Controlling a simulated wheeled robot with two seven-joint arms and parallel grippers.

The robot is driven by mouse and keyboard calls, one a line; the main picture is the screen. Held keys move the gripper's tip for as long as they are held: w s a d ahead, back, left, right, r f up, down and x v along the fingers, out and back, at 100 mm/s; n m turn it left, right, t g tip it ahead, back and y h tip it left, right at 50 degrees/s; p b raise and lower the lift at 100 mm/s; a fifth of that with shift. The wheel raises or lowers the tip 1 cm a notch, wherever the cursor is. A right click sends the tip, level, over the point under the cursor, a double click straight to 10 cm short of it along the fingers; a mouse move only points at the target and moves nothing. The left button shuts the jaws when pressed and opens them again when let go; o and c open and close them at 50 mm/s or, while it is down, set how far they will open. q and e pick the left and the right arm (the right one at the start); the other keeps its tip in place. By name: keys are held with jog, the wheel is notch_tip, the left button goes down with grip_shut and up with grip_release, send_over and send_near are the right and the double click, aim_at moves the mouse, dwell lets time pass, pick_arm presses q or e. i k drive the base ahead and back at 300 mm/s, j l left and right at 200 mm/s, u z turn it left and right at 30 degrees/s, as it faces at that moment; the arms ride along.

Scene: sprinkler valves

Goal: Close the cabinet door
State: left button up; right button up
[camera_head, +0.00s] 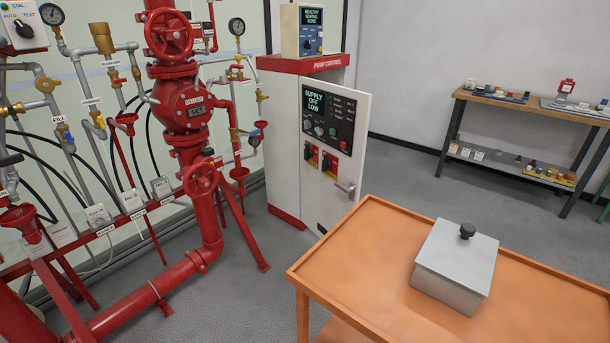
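The white pump control cabinet (279,140) stands at the back centre with a red top band. Its door (334,175) carries a dark panel (327,120) with a small screen, lamps and knobs. The door stands ajar, with its right edge swung out toward me past the cabinet's top. The cabinet's inside is hidden behind the door. Neither of my grippers is in view.
An orange table (350,258) with a grey lidded box (456,262) stands at the front right, close before the door. Red pipework (188,120) with valves and a slanted leg stands left. A shelf bench (530,105) is at the back right. Grey floor (405,175) is clear between.

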aim_at(326, 105)
jog(key=i+j+z, duration=0.35)
jog(key=j, duration=0.3)
jog(key=i+j+z, duration=0.1)
jog(key=i+j, duration=0.15)
jog(key=i+j+z, duration=0.15)
jog(key=j, duration=0.3)
jog(key=i+j+z, duration=0.1)
jog(key=i+j, duration=0.15)
jog(key=j, duration=0.15)
jog(key=i+j+z, duration=0.1)
jog(key=j, duration=0.35)
jog(key=i+l, duration=0.05)
jog(key=i, duration=0.05)
